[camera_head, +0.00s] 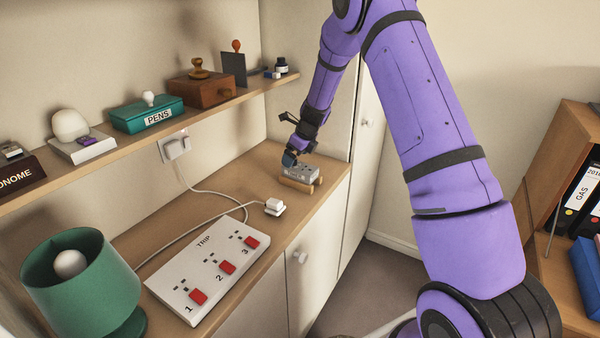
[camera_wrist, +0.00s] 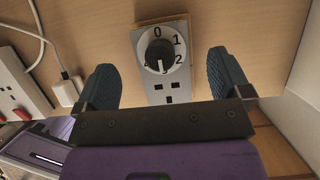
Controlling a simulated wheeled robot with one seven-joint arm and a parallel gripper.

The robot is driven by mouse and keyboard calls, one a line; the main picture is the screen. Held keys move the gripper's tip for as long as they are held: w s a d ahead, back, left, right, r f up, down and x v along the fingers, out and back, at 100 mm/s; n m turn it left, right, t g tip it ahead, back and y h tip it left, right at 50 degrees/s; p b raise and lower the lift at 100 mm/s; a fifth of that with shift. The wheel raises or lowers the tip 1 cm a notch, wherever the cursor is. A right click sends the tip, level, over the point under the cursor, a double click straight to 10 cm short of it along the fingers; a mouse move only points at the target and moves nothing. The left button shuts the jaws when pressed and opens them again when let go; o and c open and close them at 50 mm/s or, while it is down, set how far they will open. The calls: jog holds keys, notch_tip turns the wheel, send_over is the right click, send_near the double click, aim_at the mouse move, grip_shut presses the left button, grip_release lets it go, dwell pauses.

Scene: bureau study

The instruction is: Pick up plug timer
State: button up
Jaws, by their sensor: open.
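The plug timer (camera_wrist: 164,88) is a grey block with a white round dial numbered 0, 1, 2, a dark knob and socket slots. In the head view the timer (camera_head: 302,171) lies on a small wooden stand (camera_head: 300,185) on the desk, near its far right end. My gripper (camera_wrist: 169,82) is open, with one blue-grey finger on each side of the timer and gaps between them and it. In the head view my gripper (camera_head: 290,158) is just left of and above the timer, partly hiding it.
A white TRIP socket strip (camera_head: 207,268) with red switches lies on the desk. A white plug (camera_head: 274,206) with its cord lies nearer than the timer. A green lamp (camera_head: 82,285) stands front left. A loaded shelf (camera_head: 222,93) runs along the wall above.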

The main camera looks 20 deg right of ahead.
jog(key=x, duration=0.5)
jog(key=shift+d, duration=0.1)
jog(key=c, duration=1.1)
